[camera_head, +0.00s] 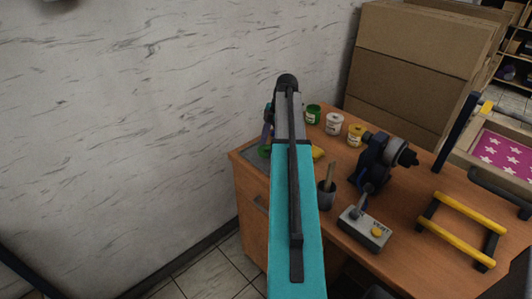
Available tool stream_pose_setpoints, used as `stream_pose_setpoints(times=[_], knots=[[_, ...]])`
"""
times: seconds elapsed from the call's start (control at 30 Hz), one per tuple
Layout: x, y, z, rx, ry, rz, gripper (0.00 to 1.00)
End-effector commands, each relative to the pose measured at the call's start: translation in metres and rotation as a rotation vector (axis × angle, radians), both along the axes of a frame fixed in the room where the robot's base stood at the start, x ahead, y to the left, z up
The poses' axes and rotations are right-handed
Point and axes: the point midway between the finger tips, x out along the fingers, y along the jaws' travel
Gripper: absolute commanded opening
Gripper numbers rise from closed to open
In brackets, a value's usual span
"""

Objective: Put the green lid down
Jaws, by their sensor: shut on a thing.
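My gripper (265,140) is largely hidden behind my teal arm, at the left end of the wooden table (410,200). A green round piece, which looks like the green lid (264,152), shows at its lower end, just left of my arm. My gripper is shut on it. The lid is over or on a grey patch (252,156) at the table's left corner. I cannot tell whether it touches the surface. A green paint jar (313,114) stands at the back of the table, right of my arm.
A white jar (334,124) and a yellow jar (356,135) stand beside the green one. A brush cup (327,195), a dark machine (375,165), a grey control box (364,230) and a yellow-barred frame (463,231) occupy the table. Cardboard boxes (420,60) stand behind.

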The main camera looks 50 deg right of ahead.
Motion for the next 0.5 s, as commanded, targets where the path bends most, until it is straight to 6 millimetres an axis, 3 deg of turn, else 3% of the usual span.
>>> stream_pose_setpoints(times=[0.5], knots=[[0.0, 0.001, -0.032, 0.0, 0.001, 0.001, 0.42]])
